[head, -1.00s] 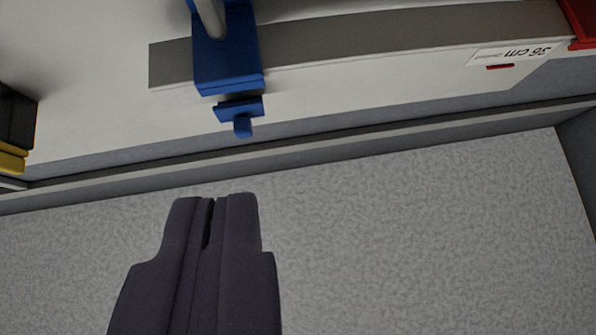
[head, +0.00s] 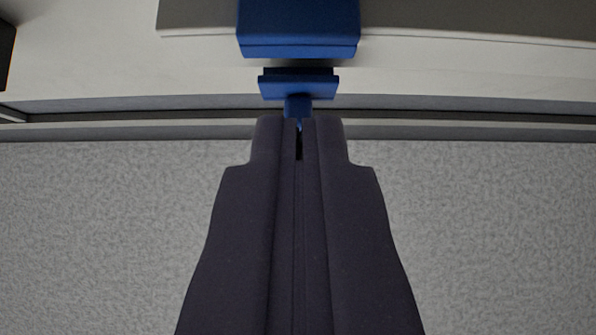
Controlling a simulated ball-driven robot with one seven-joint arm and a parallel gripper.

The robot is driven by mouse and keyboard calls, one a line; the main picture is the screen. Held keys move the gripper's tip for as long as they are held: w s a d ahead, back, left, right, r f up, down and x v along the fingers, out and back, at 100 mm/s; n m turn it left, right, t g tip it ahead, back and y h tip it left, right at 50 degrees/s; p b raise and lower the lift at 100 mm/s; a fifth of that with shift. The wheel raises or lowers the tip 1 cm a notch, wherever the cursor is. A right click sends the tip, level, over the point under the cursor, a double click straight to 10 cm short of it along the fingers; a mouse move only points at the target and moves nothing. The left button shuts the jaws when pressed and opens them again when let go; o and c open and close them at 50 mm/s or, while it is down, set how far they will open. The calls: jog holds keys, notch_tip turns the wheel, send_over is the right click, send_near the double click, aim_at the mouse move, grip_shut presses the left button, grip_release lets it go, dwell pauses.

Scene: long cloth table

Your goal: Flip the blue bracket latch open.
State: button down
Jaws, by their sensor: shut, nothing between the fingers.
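The blue bracket (head: 299,30) is at the top middle of the head view, cut off by the top edge. Its blue latch (head: 299,84) is a flat plate with a short tab that points down toward me. My gripper (head: 299,124) is dark and shut, with nothing between its fingers. Its tips are right at the end of the latch tab and overlap it in the picture. I cannot tell whether they touch it.
A grey strip (head: 460,20) runs behind the bracket on a pale surface (head: 120,70). A dark object (head: 5,50) is cut off at the left edge. A ledge crosses the view above the speckled grey surface (head: 100,230), which is clear.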

jog(key=shift+x, duration=1.25)
jog(key=shift+r+p, duration=0.1)
jog(key=shift+p, duration=0.35)
jog(key=shift+s+r+g+p, duration=0.2)
jog(key=shift+r+g+p, duration=0.35)
jog(key=shift+p, duration=0.35)
